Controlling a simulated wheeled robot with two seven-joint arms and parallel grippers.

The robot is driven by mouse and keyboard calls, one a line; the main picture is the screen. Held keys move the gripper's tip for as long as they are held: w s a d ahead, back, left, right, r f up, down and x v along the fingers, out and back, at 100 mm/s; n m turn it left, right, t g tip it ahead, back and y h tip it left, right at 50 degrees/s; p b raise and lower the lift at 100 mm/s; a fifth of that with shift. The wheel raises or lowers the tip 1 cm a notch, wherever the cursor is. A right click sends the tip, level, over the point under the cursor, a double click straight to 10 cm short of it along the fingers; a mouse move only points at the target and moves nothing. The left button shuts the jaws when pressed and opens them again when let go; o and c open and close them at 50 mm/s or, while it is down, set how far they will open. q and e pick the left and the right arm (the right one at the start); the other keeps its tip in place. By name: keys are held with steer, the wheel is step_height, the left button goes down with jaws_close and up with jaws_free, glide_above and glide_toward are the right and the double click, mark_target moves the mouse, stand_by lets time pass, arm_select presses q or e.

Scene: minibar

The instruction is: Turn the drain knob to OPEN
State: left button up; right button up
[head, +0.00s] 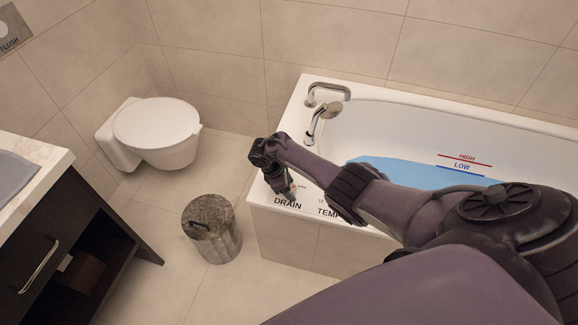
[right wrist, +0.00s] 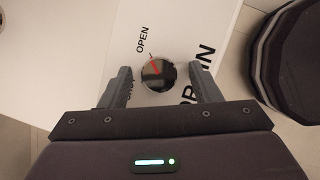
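The drain knob (right wrist: 158,75) is a round, dark shiny knob with a red mark, on the white bathtub rim. In the right wrist view, the word OPEN (right wrist: 143,40) is printed above and left of it, and a second, partly hidden word lies to its lower left. My right gripper (head: 284,191) is over the rim corner by the DRAIN label (head: 288,203). Its fingers stand open on both sides of the knob, with gaps visible. My left gripper is not in view.
The bathtub (head: 300,85) holds blue water, with a faucet (head: 328,92) and hand shower (head: 327,112) on its rim. A TEMP label (head: 328,212) is under my right arm. A lidded bin (head: 210,230) stands beside the tub. A toilet (head: 155,125) and a dark vanity (head: 45,250) are left.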

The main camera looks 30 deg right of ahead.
steer(key=p+v, duration=0.2)
steer(key=v, duration=0.5)
steer(key=shift+r, duration=0.35)
steer(key=shift+w+a, duration=0.1)
